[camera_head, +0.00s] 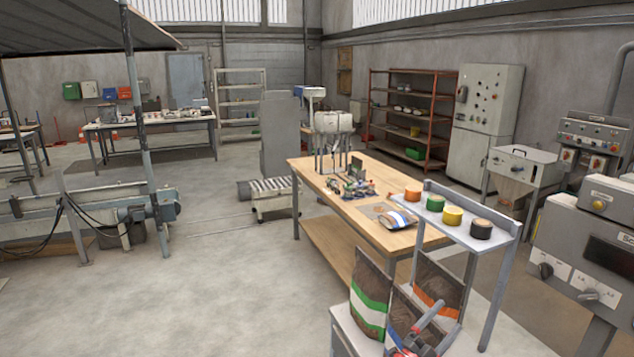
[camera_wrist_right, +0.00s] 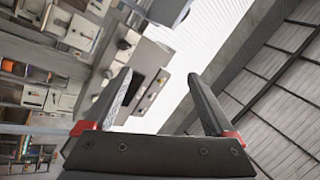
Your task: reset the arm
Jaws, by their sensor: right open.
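My right gripper (camera_head: 440,322) shows at the bottom of the head view, in front of the upright bags. In the right wrist view (camera_wrist_right: 160,76) its two fingers stand wide apart with nothing between them. That view is tilted and shows the ceiling, a wall and shelving. My left gripper is not in view.
Upright bags with a green stripe (camera_head: 370,290), a blue stripe (camera_head: 398,312) and an orange stripe (camera_head: 436,287) stand close to the right gripper. A small shelf (camera_head: 488,222) holds several coloured round pots. A wooden table (camera_head: 395,228) carries a bag and parts. Open floor (camera_head: 220,290) lies left.

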